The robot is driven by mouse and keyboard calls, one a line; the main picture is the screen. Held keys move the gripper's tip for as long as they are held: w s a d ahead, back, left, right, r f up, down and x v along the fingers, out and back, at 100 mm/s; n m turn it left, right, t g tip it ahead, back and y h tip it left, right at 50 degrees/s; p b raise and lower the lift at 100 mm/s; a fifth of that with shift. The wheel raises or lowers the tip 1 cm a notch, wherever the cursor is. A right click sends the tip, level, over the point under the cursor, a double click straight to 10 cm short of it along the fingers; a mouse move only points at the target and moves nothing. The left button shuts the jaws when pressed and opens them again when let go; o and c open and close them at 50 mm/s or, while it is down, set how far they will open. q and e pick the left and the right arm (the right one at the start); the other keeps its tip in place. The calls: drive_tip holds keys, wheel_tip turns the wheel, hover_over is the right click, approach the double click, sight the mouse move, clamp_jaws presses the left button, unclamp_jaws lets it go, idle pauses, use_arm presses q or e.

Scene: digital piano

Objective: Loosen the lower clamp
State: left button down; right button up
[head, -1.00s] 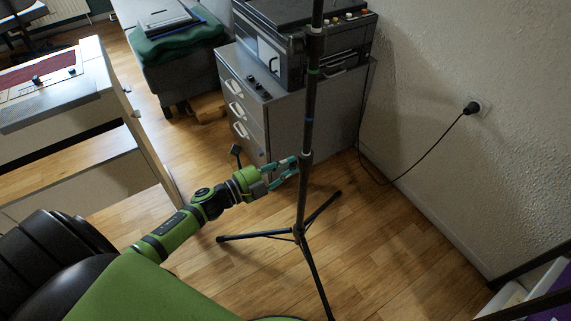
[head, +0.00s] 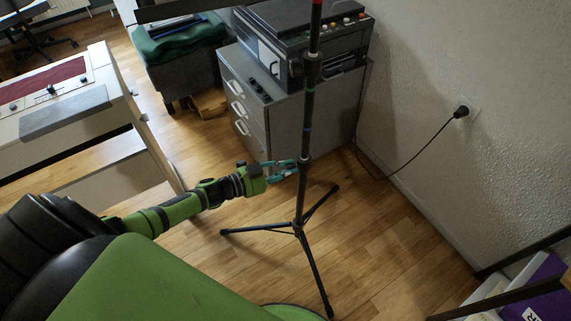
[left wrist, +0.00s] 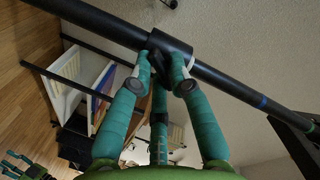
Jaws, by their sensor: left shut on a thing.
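A black tripod stand (head: 301,195) stands upright on the floor, with coloured bands on its pole. The lower clamp (head: 304,160) is a collar partway up the pole; it also shows as a black collar in the left wrist view (left wrist: 172,43). An upper clamp (head: 313,68) sits higher on the pole. My left gripper (head: 295,168) reaches in from the left at the lower clamp. Its teal fingers are shut on the clamp's knob, which is mostly hidden between the fingertips. Part of my right gripper (left wrist: 18,165) shows at the lower left of the left wrist view.
A grey drawer cabinet (head: 238,110) with a dark machine (head: 285,40) stands behind the stand. A cable (head: 420,155) runs from a wall plug. A light console (head: 60,105) is at left. Wooden floor (head: 390,240) is clear around the tripod.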

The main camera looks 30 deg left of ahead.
drive_tip(key=s+g, duration=0.1)
drive_tip(key=s, duration=0.4)
use_arm(q)
drive_tip(key=n+g+h, duration=0.1)
drive_tip(key=n, duration=0.5)
drive_tip(key=n+g+h, duration=0.1)
drive_tip(key=n, duration=0.2)
drive_tip(key=shift+n+g+h, duration=0.3)
drive_tip(key=shift+n, duration=0.1)
use_arm(e)
drive_tip(key=shift+t, duration=0.4)
drive_tip(key=w, duration=0.4)
drive_tip(key=shift+w+d, duration=0.15)
drive_tip(key=shift+w, duration=0.2)
use_arm(q)
drive_tip(key=shift+r, duration=0.1)
use_arm(e)
drive_tip(key=shift+s, duration=0.3)
